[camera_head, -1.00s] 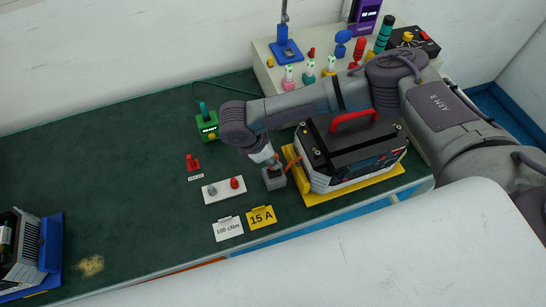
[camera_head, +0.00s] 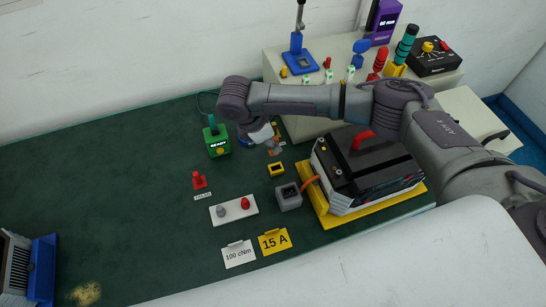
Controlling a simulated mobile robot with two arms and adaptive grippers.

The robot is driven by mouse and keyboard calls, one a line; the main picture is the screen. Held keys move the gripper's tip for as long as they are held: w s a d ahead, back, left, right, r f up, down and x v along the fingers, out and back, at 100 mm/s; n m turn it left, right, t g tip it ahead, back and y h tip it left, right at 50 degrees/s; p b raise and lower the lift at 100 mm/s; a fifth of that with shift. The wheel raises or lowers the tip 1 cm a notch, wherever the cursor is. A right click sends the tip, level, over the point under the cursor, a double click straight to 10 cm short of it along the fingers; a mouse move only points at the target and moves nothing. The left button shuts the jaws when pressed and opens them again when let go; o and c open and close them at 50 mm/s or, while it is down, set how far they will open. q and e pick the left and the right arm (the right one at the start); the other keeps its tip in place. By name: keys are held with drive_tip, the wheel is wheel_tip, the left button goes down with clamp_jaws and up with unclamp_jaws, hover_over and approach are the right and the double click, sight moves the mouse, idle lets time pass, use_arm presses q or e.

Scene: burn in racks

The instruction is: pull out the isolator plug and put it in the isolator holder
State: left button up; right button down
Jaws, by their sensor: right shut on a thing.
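My right gripper (camera_head: 272,142) is shut on a small isolator plug (camera_head: 275,151), which looks orange and is largely hidden by the fingers. It is held behind a small yellow square holder (camera_head: 276,170) with a dark opening, which looks like the isolator holder. In front of that holder a grey socket block (camera_head: 289,197) shows dark openings on top, and an orange cable joins it to the battery unit. The plug's height above the mat cannot be told. My left gripper is not in view.
The battery unit with a red handle (camera_head: 375,171) stands on a yellow tray (camera_head: 320,214) at the right. A green READY box (camera_head: 217,141) is left of the gripper. A white plate with two knobs (camera_head: 233,210) and cards lie in front. The mat's left is mostly clear.

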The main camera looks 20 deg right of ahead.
drive_tip(key=shift+d, duration=0.1)
drive_tip(key=shift+s+d+r, duration=0.1)
drive_tip(key=shift+s+r, duration=0.1)
drive_tip(key=shift+s+r+p, duration=0.15)
drive_tip(key=shift+s+p, duration=0.05)
drive_tip(key=shift+p, duration=0.5)
wheel_tip(320, 180, down, 2)
drive_tip(key=shift+f+b, duration=0.15)
drive_tip(key=shift+b, duration=0.55)
wheel_tip(320, 180, down, 3)
drive_tip(key=shift+f+b, duration=0.1)
drive_tip(key=shift+b, duration=0.55)
drive_tip(key=shift+f, duration=0.2)
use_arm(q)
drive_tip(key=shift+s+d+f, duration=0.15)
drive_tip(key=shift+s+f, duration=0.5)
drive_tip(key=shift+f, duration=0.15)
